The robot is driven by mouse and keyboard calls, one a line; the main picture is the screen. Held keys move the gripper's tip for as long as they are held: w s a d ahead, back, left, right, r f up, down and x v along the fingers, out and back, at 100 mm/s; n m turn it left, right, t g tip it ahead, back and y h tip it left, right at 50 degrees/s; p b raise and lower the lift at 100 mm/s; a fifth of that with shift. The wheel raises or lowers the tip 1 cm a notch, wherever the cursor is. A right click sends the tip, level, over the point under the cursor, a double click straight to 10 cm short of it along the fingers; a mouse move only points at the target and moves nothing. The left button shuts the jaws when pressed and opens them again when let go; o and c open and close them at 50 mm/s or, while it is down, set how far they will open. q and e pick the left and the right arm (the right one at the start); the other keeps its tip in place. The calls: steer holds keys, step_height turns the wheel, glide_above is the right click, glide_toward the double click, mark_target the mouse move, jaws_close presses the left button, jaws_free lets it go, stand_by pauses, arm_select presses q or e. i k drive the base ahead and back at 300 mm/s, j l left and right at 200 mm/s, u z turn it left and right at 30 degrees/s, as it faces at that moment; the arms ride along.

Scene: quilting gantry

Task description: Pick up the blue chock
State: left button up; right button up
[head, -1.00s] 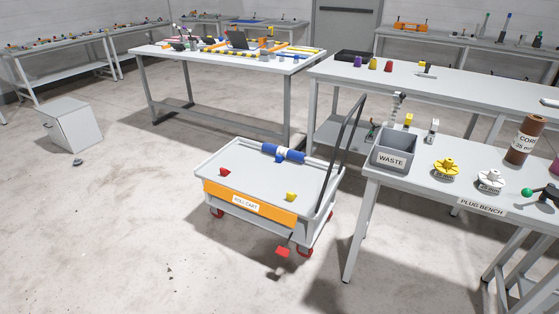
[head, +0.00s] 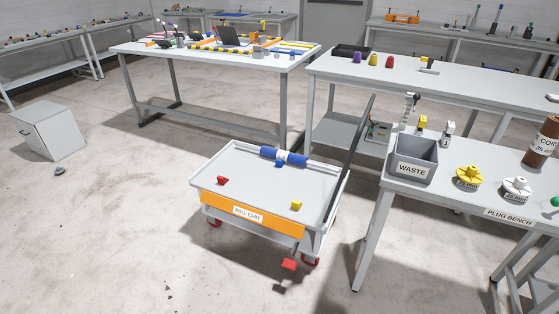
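The small blue chock (head: 279,164) sits on the roll cart's tray, against the near side of the blue roll (head: 298,158) with a white band. The roll lies along the tray's far edge. The roll cart (head: 214,174) stands on the floor in the middle of the head view, with an orange front panel labelled ROLL CART. A red chock (head: 222,181) and a yellow chock (head: 296,206) lie apart on the tray nearer the front. Neither of my grippers is in view.
The plug bench (head: 446,196) stands right of the cart, with a grey WASTE bin (head: 413,170) at its near corner. The cart's dark handle (head: 352,149) rises at its right. A grey cabinet (head: 55,137) stands at the left.

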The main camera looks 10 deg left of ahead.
mark_target(280, 163)
steer(key=i+j, duration=0.2)
steer(key=j, duration=0.2)
steer(key=i+j+z, duration=0.15)
steer(key=j, duration=0.25)
steer(key=i+j, duration=0.2)
steer(key=j, duration=0.2)
steer(key=i+j+z, duration=0.15)
steer(key=j, duration=0.25)
steer(key=i+j, duration=0.15)
steer(key=j, duration=0.25)
steer(key=i+j+z, duration=0.15)
steer(key=j, duration=0.3)
steer(key=i+j, duration=0.1)
steer(key=j, duration=0.35)
steer(key=i+j+z, duration=0.15)
steer(key=j, duration=0.25)
steer(key=i+j, duration=0.1)
steer(key=j, duration=0.2)
steer(key=i+j+z, duration=0.1)
steer(key=j, duration=0.2)
steer(key=i+j, duration=0.1)
steer(key=j, duration=0.2)
steer(key=i+j, duration=0.35)
steer(key=i+l+z, duration=0.05)
